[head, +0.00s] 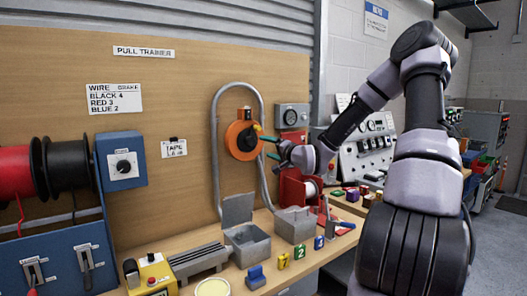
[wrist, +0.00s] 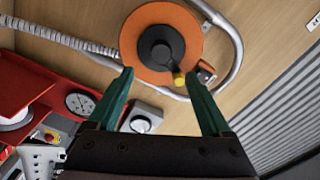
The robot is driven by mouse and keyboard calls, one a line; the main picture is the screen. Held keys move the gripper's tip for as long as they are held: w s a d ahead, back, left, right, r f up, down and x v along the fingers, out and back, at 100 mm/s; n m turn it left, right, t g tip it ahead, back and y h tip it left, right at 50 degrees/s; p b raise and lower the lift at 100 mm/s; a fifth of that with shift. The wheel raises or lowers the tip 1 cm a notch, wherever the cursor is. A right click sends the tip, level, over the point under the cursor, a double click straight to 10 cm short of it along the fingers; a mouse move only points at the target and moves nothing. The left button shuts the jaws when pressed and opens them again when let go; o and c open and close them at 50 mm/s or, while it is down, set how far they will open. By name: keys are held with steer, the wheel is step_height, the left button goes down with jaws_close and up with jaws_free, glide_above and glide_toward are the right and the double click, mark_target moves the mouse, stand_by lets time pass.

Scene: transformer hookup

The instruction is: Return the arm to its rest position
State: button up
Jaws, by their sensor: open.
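My arm reaches from the right side of the head view toward the wooden board. My gripper (head: 265,146) is beside the orange reel (head: 241,140) on the board. In the wrist view the two green fingers of my gripper (wrist: 159,95) are spread apart with nothing between them. The orange reel, with a black hub and a yellow knob, shows just beyond the fingertips in the wrist view (wrist: 161,42). I cannot tell whether a fingertip touches it.
A bent grey conduit (head: 216,160) loops around the reel. Grey open boxes (head: 247,244) and numbered blocks (head: 283,261) stand on the bench below. A red machine (head: 292,188) and a switch panel (head: 369,148) are close to my arm. Floor at far right is clear.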

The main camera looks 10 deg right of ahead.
steer(key=s+r+n+g+h, duration=0.2)
steer(key=s+r+g, duration=0.2)
steer(key=s, duration=1.4)
steer(key=s+d+r+n+g+h, duration=0.1)
steer(key=s+r+g, duration=0.4)
steer(key=s, duration=1.4)
step_height(320, 180, up, 2)
steer(key=shift+s+d+r+n+g+h, duration=0.25)
steer(key=shift+n+h, duration=0.35)
steer(key=shift+h, duration=0.3)
steer(key=shift+a, duration=0.1)
